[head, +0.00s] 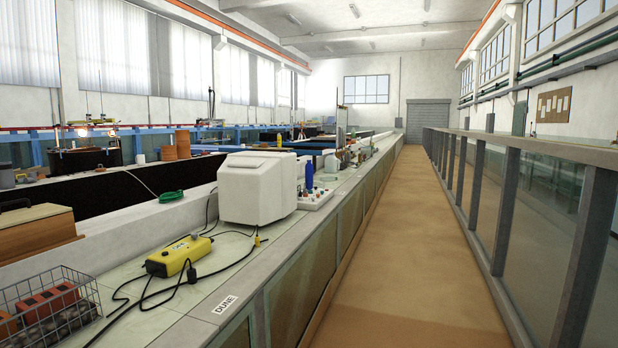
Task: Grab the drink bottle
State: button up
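A slim blue bottle (309,176) stands upright on the long counter, just behind the right side of a white box-shaped housing. It looks like the drink bottle. Its lower end meets a white control panel with small coloured knobs, and I cannot tell whether it stands on the panel or behind it. My gripper is not in the head view.
The counter (231,312) runs away from me, with the white housing (258,187), control panel (316,199), yellow control box (180,256) with black cables and wire basket (48,308) on it. A sandy-brown aisle (408,230) is clear, bounded by a grey-framed glass railing (533,190) at right.

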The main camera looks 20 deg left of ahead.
aim_at(309, 167)
jog(key=i+u, duration=0.1)
jog(key=i, duration=0.55)
jog(key=i+j, duration=0.1)
jog(key=i, duration=3.9)
jog(key=i+u, duration=0.25)
jog(key=i, duration=0.25)
jog(key=i+l+u, duration=0.25)
jog(key=i, duration=0.25)
jog(key=i+l+u, duration=0.1)
jog(key=i+u, duration=0.15)
jog(key=i, duration=0.2)
jog(key=i+u, duration=0.25)
jog(key=u, duration=0.15)
jog(key=i+l+u, duration=0.2)
jog(key=u, duration=0.2)
jog(key=i+l+u, duration=0.25)
jog(key=u, duration=0.2)
jog(key=i+l+u, duration=0.15)
jog(key=u, duration=0.25)
jog(key=i+l+u, duration=0.1)
jog(key=l+u, duration=0.3)
jog(key=i+l+u, duration=0.2)
jog(key=l, duration=0.15)
jog(key=l+u, duration=0.45)
jog(key=l, duration=0.3)
jog(key=i, duration=0.05)
